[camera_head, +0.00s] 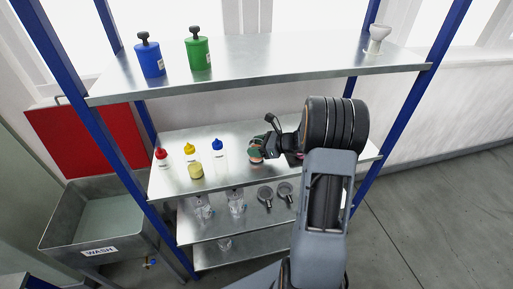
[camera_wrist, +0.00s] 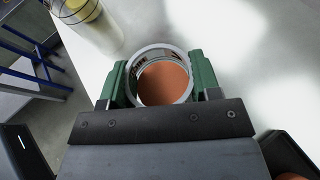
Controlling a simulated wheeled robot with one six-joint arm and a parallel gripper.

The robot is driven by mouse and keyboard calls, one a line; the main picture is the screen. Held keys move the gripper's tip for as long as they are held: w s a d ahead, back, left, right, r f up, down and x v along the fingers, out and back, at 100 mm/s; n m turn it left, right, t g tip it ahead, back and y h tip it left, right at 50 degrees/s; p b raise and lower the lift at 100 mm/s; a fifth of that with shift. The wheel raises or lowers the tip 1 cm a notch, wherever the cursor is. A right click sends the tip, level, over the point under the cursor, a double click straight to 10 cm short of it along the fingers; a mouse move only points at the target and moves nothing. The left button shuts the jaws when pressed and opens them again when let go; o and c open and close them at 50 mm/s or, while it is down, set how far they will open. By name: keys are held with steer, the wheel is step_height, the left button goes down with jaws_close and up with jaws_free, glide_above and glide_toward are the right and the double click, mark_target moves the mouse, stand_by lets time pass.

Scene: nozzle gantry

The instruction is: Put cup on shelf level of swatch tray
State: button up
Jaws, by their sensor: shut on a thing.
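My gripper (camera_wrist: 160,85) is shut on a round, clear-walled cup (camera_wrist: 163,54) with an orange-brown inside. The green fingertips press on its left and right sides. In the head view the cup (camera_head: 256,155) shows at the middle shelf level (camera_head: 225,182), left of my wrist. I cannot tell whether it touches the shelf. A dark tray edge with something orange-brown in it, perhaps the swatch tray (camera_wrist: 294,150), shows at the lower right of the wrist view. In the head view, my arm hides most of that part of the shelf.
Red-capped (camera_head: 161,158), yellow-capped (camera_head: 190,152) and blue-capped (camera_head: 218,150) bottles and a yellow-filled cup (camera_head: 195,170) stand left on this shelf. Blue (camera_head: 150,60) and green (camera_head: 198,54) containers stand on the top shelf (camera_head: 270,58) above. Blue posts (camera_head: 92,125) frame the rack.

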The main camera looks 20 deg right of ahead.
steer(key=shift+f, duration=0.35)
steer(key=shift+f, duration=0.15)
steer(key=o, duration=1)
steer(key=b+v, duration=0.1)
steer(key=v, duration=1)
steer(key=s+a+r+n+g+h, duration=0.1)
steer(key=s+a+n+h, duration=0.2)
steer(key=n, duration=0.6)
steer(key=s+a+r+n+g+h, duration=0.2)
steer(key=s+a+n+h, duration=0.1)
steer(key=s+a+n, duration=0.4)
steer(key=s+a+r+n+g+h, duration=0.1)
steer(key=s+a+n+g+h, duration=0.1)
steer(key=s+a+n, duration=0.3)
steer(key=shift+s+a+r+n+h, duration=0.1)
steer(key=shift+a+n+h, duration=0.3)
steer(key=shift+n, duration=0.55)
steer(key=shift+a+r+n+h, duration=0.2)
steer(key=shift+a+n, duration=0.35)
steer(key=shift+n, duration=0.45)
steer(key=shift+s+a+r+n+h, duration=0.1)
steer(key=shift+a+n+h, duration=0.3)
steer(key=shift+n, duration=0.55)
